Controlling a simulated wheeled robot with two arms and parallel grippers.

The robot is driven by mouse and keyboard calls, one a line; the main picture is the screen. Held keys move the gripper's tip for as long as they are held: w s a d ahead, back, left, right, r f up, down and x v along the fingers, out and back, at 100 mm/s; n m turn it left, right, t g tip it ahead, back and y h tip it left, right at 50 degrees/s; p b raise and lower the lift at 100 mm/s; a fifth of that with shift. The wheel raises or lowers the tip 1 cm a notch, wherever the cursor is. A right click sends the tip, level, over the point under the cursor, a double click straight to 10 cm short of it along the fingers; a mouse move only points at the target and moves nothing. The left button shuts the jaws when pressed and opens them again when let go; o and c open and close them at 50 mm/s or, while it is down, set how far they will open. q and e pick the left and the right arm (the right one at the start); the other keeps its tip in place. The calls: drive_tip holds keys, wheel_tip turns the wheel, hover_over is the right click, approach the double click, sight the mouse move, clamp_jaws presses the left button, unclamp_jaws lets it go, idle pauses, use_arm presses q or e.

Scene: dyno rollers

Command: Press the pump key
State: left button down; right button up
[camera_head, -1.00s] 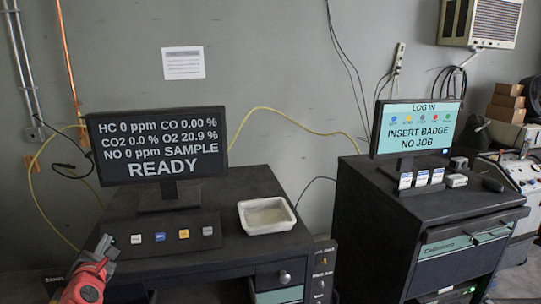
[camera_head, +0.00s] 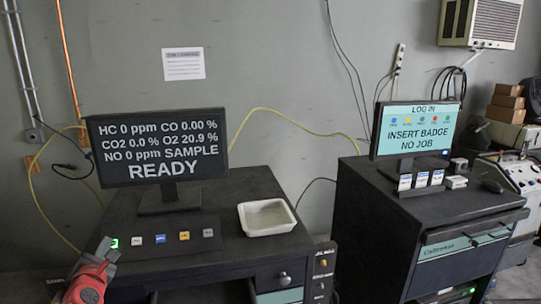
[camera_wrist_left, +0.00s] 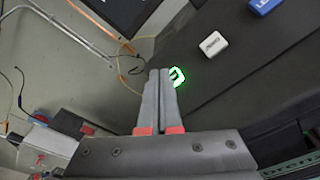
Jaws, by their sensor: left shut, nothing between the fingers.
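A row of small keys sits on a dark panel on the left desk (camera_head: 262,253). The leftmost key (camera_head: 114,243) glows green; its label is not readable, so I cannot tell if it is the pump key. To its right are a white key (camera_head: 137,240), a blue key (camera_head: 160,238), a yellow key (camera_head: 184,235) and a grey key (camera_head: 208,233). My left gripper (camera_head: 106,246) is shut and empty, right beside the lit key. In the left wrist view its fingertips (camera_wrist_left: 159,72) partly cover the lit key (camera_wrist_left: 177,77); contact cannot be told.
A monitor (camera_head: 157,145) reading READY stands behind the keys. A white tray (camera_head: 267,228) is to their right. A second cabinet (camera_head: 440,225) with a log-in monitor (camera_head: 416,131) stands farther right. The desk between keys and tray is clear.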

use_arm(q)
drive_tip(key=shift+s+r, duration=0.1)
drive_tip(key=shift+s+r, duration=0.1)
drive_tip(key=shift+r, duration=0.15)
drive_tip(key=s+r+p, duration=0.1)
drive_tip(key=r+p, duration=0.1)
drive_tip(key=s+d+r+p, duration=0.1)
drive_tip(key=s+r+p, duration=0.1)
drive_tip(key=shift+s, duration=0.25)
idle(0.3)
